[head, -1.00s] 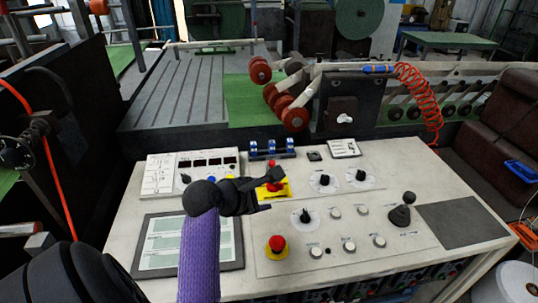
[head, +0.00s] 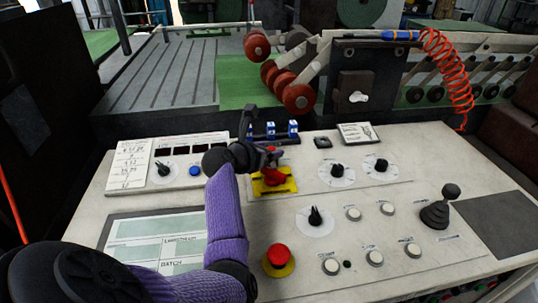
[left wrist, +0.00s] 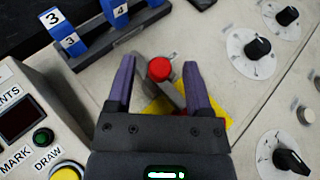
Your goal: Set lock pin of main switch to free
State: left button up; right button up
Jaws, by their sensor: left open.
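The main switch (head: 272,182) is a red handle on a yellow plate on the control desk, partly behind my left gripper. In the left wrist view, a round red knob (left wrist: 159,69) sits on a grey metal piece above the yellow plate (left wrist: 161,108). I cannot tell for sure whether this knob is the lock pin. My left gripper (head: 261,140) is open above the switch. Its two purple-sided fingers (left wrist: 159,80) stand on either side of the red knob, with gaps visible. My right gripper is in no view.
Blue numbered blocks (head: 293,128) stand just behind the switch. Black rotary knobs (head: 337,170) lie to the right, and a red emergency button (head: 279,255) is in front. A black joystick (head: 440,210) stands at the right. A display panel (head: 150,235) lies at the left.

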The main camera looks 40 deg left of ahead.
pick_arm(q)
jog(key=shift+w, duration=0.2)
grip_shut()
dwell(1.3)
